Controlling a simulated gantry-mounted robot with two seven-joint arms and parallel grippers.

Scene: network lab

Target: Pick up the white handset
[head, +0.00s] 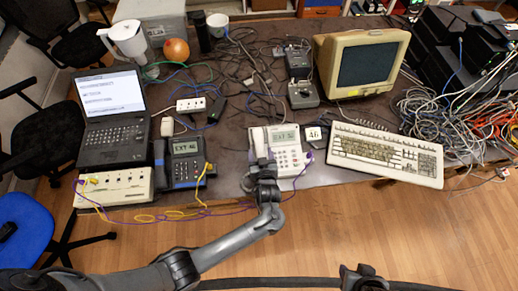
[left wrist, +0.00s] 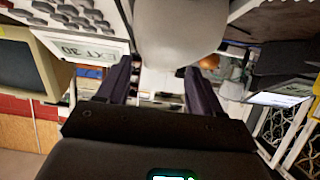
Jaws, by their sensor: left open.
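The white handset (head: 259,138) rests on the left side of the white desk phone (head: 289,158), whose screen reads EXT 30. My left gripper (head: 262,164) is at the near end of the handset, in front of the phone. In the left wrist view the gripper (left wrist: 162,85) is open, its two dark fingers apart. The rounded white end of the handset (left wrist: 180,28) lies ahead, across the gap between the fingertips. I cannot tell whether the fingers touch it. The gripper hides the lower part of the handset in the head view.
A dark desk phone (head: 186,165) marked EXT 40 and a cream box (head: 115,186) stand to the left. Cables clutter the table behind; purple and yellow cords run along the front edge.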

